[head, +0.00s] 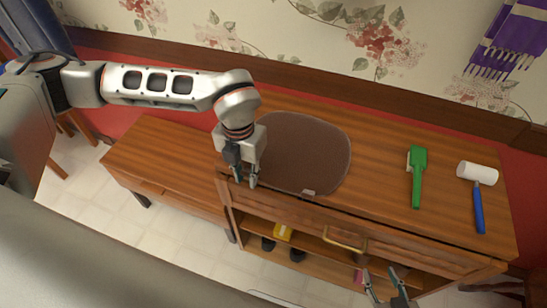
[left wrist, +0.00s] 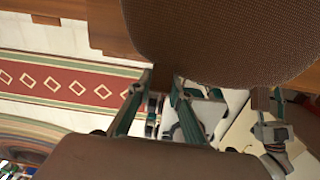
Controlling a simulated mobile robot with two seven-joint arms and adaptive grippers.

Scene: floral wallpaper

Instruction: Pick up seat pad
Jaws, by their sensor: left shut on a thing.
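The seat pad (head: 305,150) is a brown rounded pad with a small pale tag at its front edge. It appears flat on the wooden cabinet top, and its woven surface fills the top of the left wrist view (left wrist: 225,35). My left gripper (head: 245,181) is at the pad's left front edge, shut on it. The fingers also show in the left wrist view (left wrist: 164,80), but the exact contact is hard to see. My right gripper (head: 383,272) is low in front of the cabinet, open and empty, its fingers apart.
A green brush-like tool (head: 417,175) and a white-headed mallet with a blue handle (head: 479,195) lie on the right of the cabinet top (head: 385,135). A lower wooden bench (head: 165,160) adjoins on the left. A yellow item (head: 283,232) sits on the shelf below.

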